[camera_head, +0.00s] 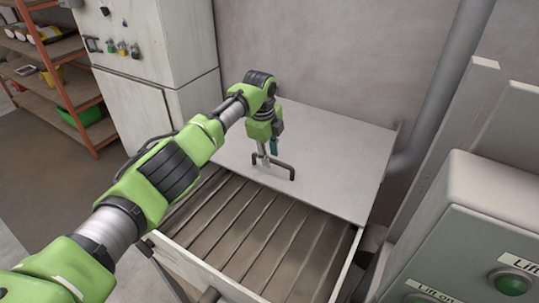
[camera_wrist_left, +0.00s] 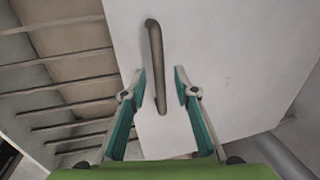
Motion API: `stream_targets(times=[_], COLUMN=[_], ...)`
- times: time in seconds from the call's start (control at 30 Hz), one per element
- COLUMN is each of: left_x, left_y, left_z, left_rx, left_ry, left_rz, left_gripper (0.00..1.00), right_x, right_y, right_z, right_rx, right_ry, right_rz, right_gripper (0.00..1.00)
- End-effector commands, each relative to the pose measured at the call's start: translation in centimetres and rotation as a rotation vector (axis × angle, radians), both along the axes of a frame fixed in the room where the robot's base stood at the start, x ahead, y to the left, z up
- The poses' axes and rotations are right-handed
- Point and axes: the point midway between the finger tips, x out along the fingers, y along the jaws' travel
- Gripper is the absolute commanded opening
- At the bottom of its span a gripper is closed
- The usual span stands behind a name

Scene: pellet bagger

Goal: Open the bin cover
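The bin cover (camera_head: 335,150) is a flat light-grey plate lying over the far part of the bin (camera_head: 255,240). The bin's near part shows a slatted grate. A dark bar handle (camera_head: 291,173) stands near the cover's front edge. My left gripper (camera_head: 263,160) is above the cover at the left end of the handle. In the left wrist view the gripper (camera_wrist_left: 160,72) is open, with the handle (camera_wrist_left: 155,50) running between its two fingers in the picture. A gap shows on each side, and I cannot tell the depth between fingertips and handle. My right gripper is not in view.
A grey control box (camera_head: 470,220) with green buttons stands at the near right. A grey pipe (camera_head: 440,90) and the wall are behind the cover. A grey cabinet (camera_head: 150,95) stands at the back left, with an orange shelf rack (camera_head: 60,85) beyond it.

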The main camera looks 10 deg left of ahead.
Motion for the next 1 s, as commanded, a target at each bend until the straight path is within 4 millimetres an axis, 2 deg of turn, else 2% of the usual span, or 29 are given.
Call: stream_targets(times=[0.23, 0.37, 0.8, 1.0], left_x=[-0.1, -0.2, -1.8, -2.2], left_y=[0.1, 0.2, 0.7, 0.8], left_z=[0.0, 1.1, 9.6, 11.4], left_rx=[0.000, 0.000, 0.000, 0.000], left_ry=[0.002, 0.001, -0.001, 0.001], left_rz=[0.001, 0.001, 0.001, 0.000], left_gripper=[0.28, 0.28, 0.28, 0.28], right_x=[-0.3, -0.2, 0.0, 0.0], right_y=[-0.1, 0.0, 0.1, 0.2], right_z=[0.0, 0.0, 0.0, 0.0], right_rx=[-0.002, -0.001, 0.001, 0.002], right_ry=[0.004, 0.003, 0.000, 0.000], right_rz=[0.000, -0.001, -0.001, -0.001], right_gripper=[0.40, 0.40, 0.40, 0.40])
